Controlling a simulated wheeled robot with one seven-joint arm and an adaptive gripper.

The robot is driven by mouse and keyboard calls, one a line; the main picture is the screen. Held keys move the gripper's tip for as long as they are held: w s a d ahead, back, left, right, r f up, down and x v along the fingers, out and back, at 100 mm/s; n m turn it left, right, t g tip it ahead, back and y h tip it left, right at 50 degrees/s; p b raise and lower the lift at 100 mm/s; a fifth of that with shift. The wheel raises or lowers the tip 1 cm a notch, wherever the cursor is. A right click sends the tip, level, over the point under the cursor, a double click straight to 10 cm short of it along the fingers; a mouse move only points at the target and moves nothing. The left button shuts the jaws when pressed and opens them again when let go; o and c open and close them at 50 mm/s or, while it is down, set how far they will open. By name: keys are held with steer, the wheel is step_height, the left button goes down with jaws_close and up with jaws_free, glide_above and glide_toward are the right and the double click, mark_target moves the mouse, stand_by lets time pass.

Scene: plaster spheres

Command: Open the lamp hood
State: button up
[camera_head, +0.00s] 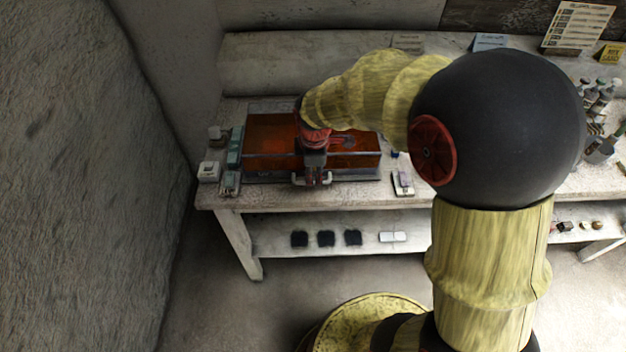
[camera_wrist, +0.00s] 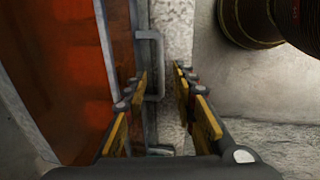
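The lamp hood (camera_head: 355,160) is a translucent orange box lid with a grey frame, sitting low on the bench at the left. In the wrist view its orange panel (camera_wrist: 60,60) fills the left side. A grey bar handle (camera_wrist: 157,60) stands out from the hood's front edge. My gripper (camera_head: 313,178) is over the front middle of the hood. In the wrist view my gripper (camera_wrist: 160,82) is open, its two fingers apart, with the handle showing between and just beyond the fingertips, closer to the left finger. I cannot tell whether either finger touches it.
The bench (camera_head: 285,207) carries small devices (camera_head: 232,160) left of the hood and a small switch-like block (camera_head: 402,183) to its right. Dark pads and a white item (camera_head: 392,237) lie on the lower shelf. A rough wall (camera_head: 85,180) stands at the left. Bottles (camera_head: 597,95) stand far right.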

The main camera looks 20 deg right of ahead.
mark_target(314, 183)
steer(key=f, duration=0.2)
steer(key=f+b, duration=0.1)
steer(key=f, duration=0.1)
steer(key=shift+w+d, duration=0.1)
steer(key=shift+w, duration=0.25)
steer(key=shift+c, duration=0.3)
jaws_close()
stand_by(0.4)
